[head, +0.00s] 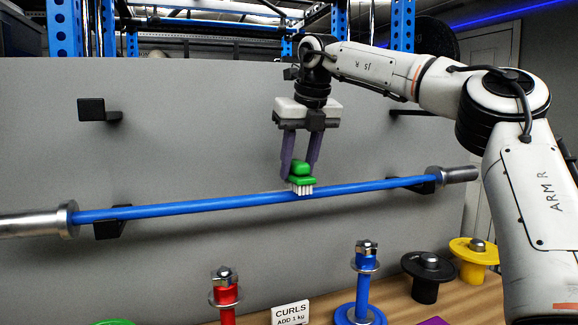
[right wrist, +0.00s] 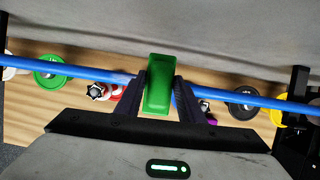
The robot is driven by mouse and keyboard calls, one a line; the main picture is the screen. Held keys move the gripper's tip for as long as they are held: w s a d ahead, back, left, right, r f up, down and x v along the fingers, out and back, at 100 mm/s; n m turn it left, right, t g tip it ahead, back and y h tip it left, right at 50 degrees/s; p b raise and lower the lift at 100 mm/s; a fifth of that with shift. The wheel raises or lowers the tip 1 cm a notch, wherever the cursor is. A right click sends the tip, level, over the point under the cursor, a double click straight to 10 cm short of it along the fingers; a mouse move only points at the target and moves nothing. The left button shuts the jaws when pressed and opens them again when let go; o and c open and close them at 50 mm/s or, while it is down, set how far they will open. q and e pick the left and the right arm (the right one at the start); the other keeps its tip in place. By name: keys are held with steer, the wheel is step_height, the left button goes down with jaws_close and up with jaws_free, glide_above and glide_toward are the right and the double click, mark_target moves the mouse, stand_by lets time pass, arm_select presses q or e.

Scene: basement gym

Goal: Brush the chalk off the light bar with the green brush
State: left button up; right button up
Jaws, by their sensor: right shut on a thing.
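The blue bar (head: 210,204) with silver ends runs across the grey panel, resting on black hooks. My right gripper (head: 301,172) is shut on the green brush (head: 302,169), holding it upright with the white bristles down. The bristles are at the bar, right of its middle, and appear to touch it. In the right wrist view the green brush (right wrist: 159,84) is between the fingers, with the bar (right wrist: 90,72) passing behind it. A faint pale patch on the bar just left of the brush may be chalk. My left gripper is not in view.
Below the bar is a wooden surface (head: 395,305) with a red post (head: 225,290), a blue post (head: 363,285), black (head: 427,275) and yellow (head: 474,255) weights, and a "CURLS" sign (head: 290,313). An empty black hook (head: 98,109) is at upper left.

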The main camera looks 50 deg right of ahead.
steer(key=shift+s+d, duration=0.4)
steer(key=shift+d, duration=0.3)
steer(key=shift+s+d, duration=0.35)
steer(key=shift+d, duration=0.3)
steer(key=shift+w+a, duration=1)
steer(key=shift+a, duration=0.85)
steer(key=shift+w+a, duration=1.05)
steer(key=shift+a, duration=0.8)
steer(key=shift+w+a, duration=1)
steer(key=shift+a, duration=0.85)
step_height(320, 180, up, 6)
steer(key=shift+d, duration=0.1)
